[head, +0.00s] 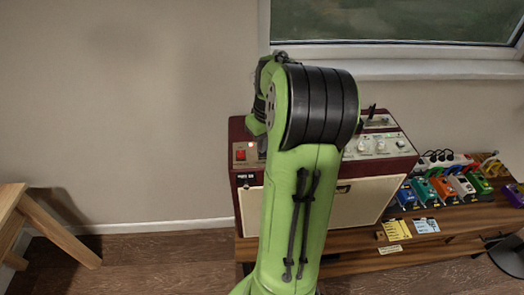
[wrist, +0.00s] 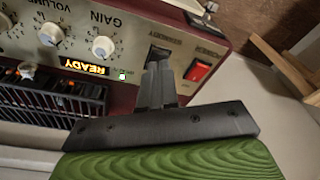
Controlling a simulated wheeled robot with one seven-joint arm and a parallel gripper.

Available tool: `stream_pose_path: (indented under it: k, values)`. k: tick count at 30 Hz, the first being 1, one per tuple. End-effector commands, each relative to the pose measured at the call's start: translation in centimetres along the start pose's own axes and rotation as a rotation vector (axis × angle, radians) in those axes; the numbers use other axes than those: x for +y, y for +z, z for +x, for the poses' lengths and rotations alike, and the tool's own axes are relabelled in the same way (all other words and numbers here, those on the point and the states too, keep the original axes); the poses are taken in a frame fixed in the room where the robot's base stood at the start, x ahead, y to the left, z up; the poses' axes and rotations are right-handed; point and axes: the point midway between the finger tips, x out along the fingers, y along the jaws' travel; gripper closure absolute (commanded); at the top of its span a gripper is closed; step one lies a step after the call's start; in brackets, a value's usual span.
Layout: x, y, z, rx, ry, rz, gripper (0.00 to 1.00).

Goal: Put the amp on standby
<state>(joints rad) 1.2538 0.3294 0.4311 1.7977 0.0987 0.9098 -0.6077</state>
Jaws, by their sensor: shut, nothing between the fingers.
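The amp (head: 239,129) is a burgundy box with a cream front, standing on a wooden bench behind my green arm. Its control panel (wrist: 128,30) fills the upper left of the wrist view, upside down. A black rocker switch (wrist: 159,53) sits by a label that seems to read STANDBY. A lit red switch (wrist: 198,70) is to its right. An amber display (wrist: 84,67) reads READY, beside a small green light (wrist: 122,75). My gripper (wrist: 157,68) is shut and empty, its tips at the black switch; contact is unclear. The arm hides the gripper in the head view.
Colourful pedals (head: 443,187) line the bench (head: 440,222) right of the amp. Yellow and blue notes (head: 396,229) lie in front of them. A wooden stool (head: 52,228) stands at the left. The floor between stool and bench is clear.

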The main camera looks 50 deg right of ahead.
Motion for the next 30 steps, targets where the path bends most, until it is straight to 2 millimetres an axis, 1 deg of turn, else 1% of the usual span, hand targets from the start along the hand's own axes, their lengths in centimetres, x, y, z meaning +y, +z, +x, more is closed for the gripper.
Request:
stream_pose_path:
  k: [17,30]
  values:
    - [0.0,0.01,0.04,0.0,0.0,0.0,1.0]
    - [-0.01,0.11,0.72,0.0,0.0,0.0,1.0]
